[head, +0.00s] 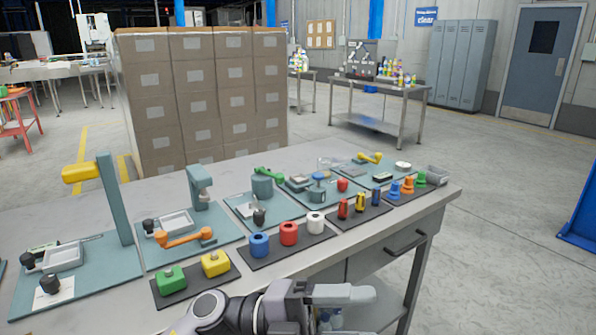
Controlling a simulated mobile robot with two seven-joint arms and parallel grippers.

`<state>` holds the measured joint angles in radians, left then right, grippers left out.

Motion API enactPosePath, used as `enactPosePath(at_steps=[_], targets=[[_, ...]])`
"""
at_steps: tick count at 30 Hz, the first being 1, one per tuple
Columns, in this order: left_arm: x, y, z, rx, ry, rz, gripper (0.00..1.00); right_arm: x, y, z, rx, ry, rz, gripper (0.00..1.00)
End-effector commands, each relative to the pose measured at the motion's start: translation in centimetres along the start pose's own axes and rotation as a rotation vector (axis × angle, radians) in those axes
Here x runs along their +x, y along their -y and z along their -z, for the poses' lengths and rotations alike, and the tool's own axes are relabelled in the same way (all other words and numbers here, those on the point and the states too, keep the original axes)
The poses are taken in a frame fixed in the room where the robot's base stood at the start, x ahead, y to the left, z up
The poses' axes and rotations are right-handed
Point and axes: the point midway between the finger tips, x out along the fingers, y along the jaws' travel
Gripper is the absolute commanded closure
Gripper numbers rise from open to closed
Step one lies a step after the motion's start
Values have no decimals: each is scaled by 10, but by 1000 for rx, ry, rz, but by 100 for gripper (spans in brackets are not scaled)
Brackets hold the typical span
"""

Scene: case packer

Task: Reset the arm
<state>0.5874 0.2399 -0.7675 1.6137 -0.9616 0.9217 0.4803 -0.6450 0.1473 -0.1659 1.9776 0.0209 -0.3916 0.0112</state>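My gripper (350,297) is at the bottom centre, on an arm that comes in from the lower left, so I take it as the left one. Its pale fingers point right, in front of the workbench edge; whether they are open or shut is unclear. No second gripper is in view. On the bench, a tall grey post carries a yellow arm (81,173) sticking out left. An orange lever (184,238) lies across the second teal plate. A green lever (269,174) and a yellow lever (369,158) are on fixtures farther right. The gripper touches none of these.
The grey workbench (97,197) also holds dark mats with green and yellow blocks (215,263), coloured rings (288,233) and small coloured parts. Stacked cardboard boxes (204,95) stand behind it. Open floor (500,220) lies to the right.

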Motion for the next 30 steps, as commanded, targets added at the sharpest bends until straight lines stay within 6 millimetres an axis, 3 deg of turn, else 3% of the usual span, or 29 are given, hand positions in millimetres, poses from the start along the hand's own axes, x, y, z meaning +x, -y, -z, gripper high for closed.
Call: enactPosePath(at_steps=[5,11,16,20,24,30], targets=[[-31,14,-17,-168,216,342,41,-7,0,8,-3,-1,-1,57],[-96,-4,-41,-387,529,639,41,-13,0,16,-5,-5,-3,57],[-164,-53,-46,-605,832,810,41,-17,0,22,-4,-10,-4,57],[-213,-107,-32,-791,1070,890,41,-20,0,26,-2,-10,-6,57],[-258,-170,2,-998,1315,925,41,-24,0,27,-3,-4,-8,57],[-293,-234,57,-1227,1546,913,41,-26,-1,30,-5,-4,-10,57]])
